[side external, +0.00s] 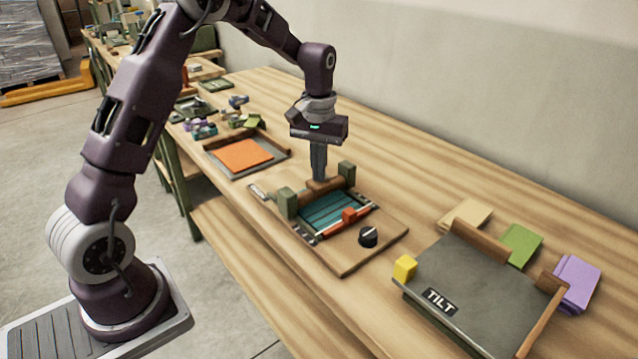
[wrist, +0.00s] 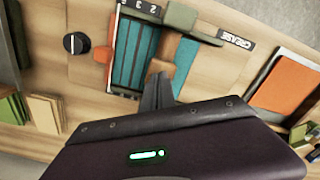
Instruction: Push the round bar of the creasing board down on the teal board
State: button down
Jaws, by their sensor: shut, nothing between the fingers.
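The creasing board (side external: 375,248) lies flat on the bench, a wooden base with the ribbed teal board (side external: 322,213) set in it. The brown round bar (side external: 327,185) spans between two green posts (side external: 287,203) at the teal board's far end. My gripper (side external: 319,177) points straight down with closed, empty fingers. Its tips are at the middle of the bar, seemingly at its top; whether they touch cannot be told. The wrist view shows the fingers (wrist: 158,85) beside the bar area and the teal board (wrist: 128,50), partly hiding the near post.
On the base are a red-orange slider (side external: 349,215) and a black knob (side external: 368,237). To the right stands a grey TILT tray (side external: 480,290) with a yellow block (side external: 404,268) and coloured pads beside it. An orange sheet in a tray (side external: 243,154) lies to the left.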

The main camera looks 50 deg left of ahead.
jog(key=shift+f, duration=0.75)
notch_tip(320, 180, up, 6)
jog(key=shift+r, duration=0.55)
dwell(0.3)
jog(key=shift+s+d+r, duration=0.15)
jog(key=shift+r, duration=0.2)
jog(key=s+d+r+m+t, duration=0.2)
jog(key=s+d+r, duration=0.2)
jog(key=s+r, duration=0.25)
jog(key=s+d+r+m+t, duration=0.1)
jog(key=s+d, duration=0.3)
jog(key=s, duration=0.6)
jog(key=s+d+m+t, duration=0.2)
jog(key=s+d+m, duration=0.1)
jog(key=s, duration=0.8)
jog(key=shift+s+d+r+t, duration=0.3)
jog(key=shift+d+r, duration=0.1)
jog(key=shift+d, duration=0.05)
